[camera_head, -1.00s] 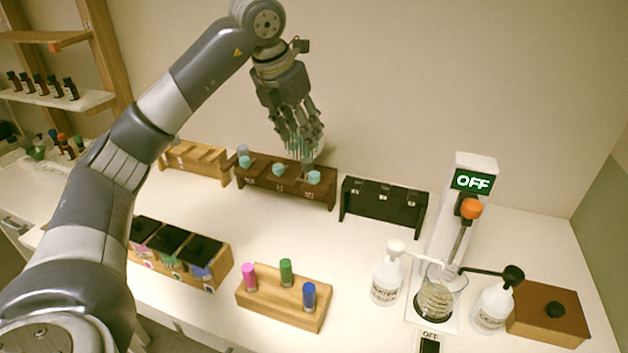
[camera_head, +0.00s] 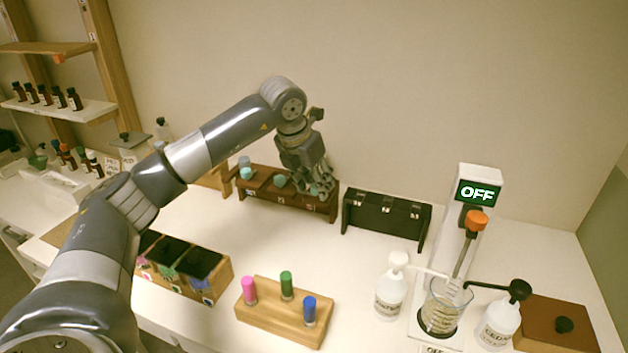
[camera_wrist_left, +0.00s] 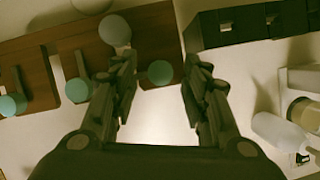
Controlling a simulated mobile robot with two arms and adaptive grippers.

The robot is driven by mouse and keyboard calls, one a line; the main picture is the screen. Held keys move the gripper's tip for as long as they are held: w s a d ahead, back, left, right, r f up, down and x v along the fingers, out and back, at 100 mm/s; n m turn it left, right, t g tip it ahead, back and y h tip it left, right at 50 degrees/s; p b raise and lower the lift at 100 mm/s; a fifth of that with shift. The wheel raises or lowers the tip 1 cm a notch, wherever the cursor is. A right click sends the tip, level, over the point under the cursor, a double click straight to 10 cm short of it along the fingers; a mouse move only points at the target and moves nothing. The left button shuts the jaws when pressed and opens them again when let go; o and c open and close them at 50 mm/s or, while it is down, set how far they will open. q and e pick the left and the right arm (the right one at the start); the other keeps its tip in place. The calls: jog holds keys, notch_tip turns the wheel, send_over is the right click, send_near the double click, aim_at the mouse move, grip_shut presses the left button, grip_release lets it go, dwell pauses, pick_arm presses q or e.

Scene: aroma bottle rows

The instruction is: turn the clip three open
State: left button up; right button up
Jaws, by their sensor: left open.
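A dark brown rack (camera_head: 263,190) stands on the white table by the back wall, with a row of round teal knobs on its front. The left knob (camera_head: 246,174) and middle knob (camera_head: 279,182) show in the head view. My left gripper (camera_head: 322,189) is at the rack's right end and hides the right-end knob there. In the left wrist view that third teal knob (camera_wrist_left: 160,72) shows between the spread fingers of my left gripper (camera_wrist_left: 160,66), with gaps on both sides. A pale grey round top (camera_wrist_left: 115,30) is just beyond the left finger. My right gripper is not in view.
A black rack (camera_head: 385,215) stands close to the right of the brown one. In front are a wooden block (camera_head: 270,322) with three coloured pegs and a box with black compartments (camera_head: 215,285). A stirrer (camera_head: 480,190) reading OFF and two pump bottles stand right. The middle table is clear.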

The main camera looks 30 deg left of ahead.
pick_arm(q)
jog(key=shift+f, duration=0.15)
jog(key=shift+c, duration=0.4)
grip_shut()
